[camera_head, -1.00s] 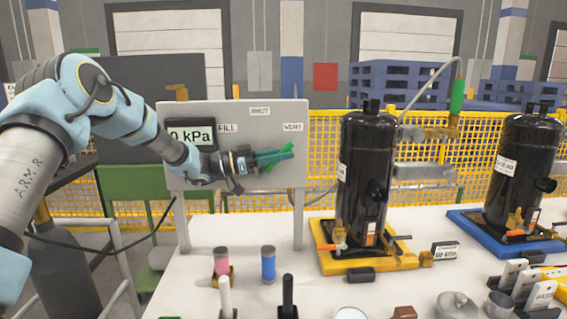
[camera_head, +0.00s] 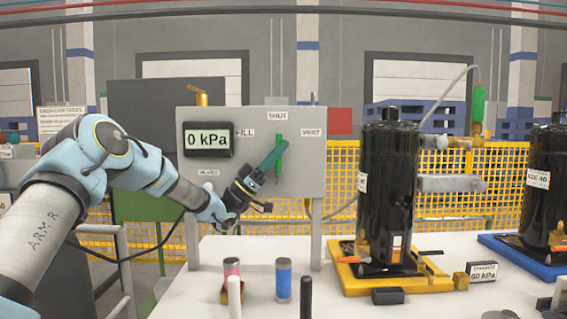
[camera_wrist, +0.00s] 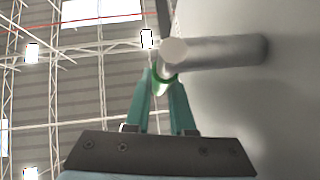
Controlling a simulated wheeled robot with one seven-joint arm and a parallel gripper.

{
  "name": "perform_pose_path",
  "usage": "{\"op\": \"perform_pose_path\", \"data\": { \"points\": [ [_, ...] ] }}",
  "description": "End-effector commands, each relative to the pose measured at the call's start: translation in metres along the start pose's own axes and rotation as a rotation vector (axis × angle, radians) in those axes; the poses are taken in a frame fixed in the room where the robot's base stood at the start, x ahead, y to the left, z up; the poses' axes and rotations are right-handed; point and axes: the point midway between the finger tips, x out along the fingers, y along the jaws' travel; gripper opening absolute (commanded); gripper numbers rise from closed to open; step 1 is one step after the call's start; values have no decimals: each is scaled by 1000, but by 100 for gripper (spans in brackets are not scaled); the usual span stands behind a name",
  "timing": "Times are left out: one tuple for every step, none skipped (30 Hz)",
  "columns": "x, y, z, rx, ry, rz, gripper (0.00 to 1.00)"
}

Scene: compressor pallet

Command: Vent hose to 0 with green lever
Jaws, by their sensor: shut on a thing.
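The green lever (camera_head: 279,160) on the grey panel (camera_head: 230,120) stands about upright, its top end toward the SHUT label (camera_head: 277,115). The VENT label (camera_head: 311,133) is to its right and the FILL label (camera_head: 244,132) to its left. The gauge (camera_head: 208,138) reads 0 kPa. My gripper (camera_head: 279,148) is at the lever, its teal fingers pointing up and right, shut on it. In the wrist view its two fingers (camera_wrist: 162,85) flank a green part of the lever (camera_wrist: 163,76), mostly hidden. A grey hose (camera_head: 338,212) runs from behind the panel toward the black compressor (camera_head: 388,185).
A second compressor (camera_head: 542,180) stands at the right on a blue base. A yellow mesh fence (camera_head: 350,160) runs behind.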

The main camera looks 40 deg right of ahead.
Motion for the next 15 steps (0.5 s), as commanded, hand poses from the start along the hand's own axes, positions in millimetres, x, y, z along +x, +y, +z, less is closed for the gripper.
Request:
{"op": "perform_pose_path", "data": {
  "points": [
    [-3,0,1,-2,12,-2,0],
    [-3,0,0,-2,18,-3,0],
    [-3,-1,-1,-3,25,-4,0],
    [-3,-1,-1,-4,29,-5,0],
    [-3,-1,-2,-4,32,-6,0],
    [-3,-1,-2,-5,35,-6,0],
    [-3,-1,-2,-5,37,-7,0],
    [-3,-1,-3,-5,38,-7,0],
    [-3,-1,-3,-5,39,-7,0],
    [-3,-1,-3,-5,39,-7,0],
    [-3,-1,-3,-5,39,-7,0],
    [-3,-1,-3,-5,39,-7,0],
    [-3,-1,-3,-5,39,-7,0],
    [-3,-1,-3,-5,39,-7,0],
    [-3,-1,-3,-5,39,-7,0]
  ]
}}
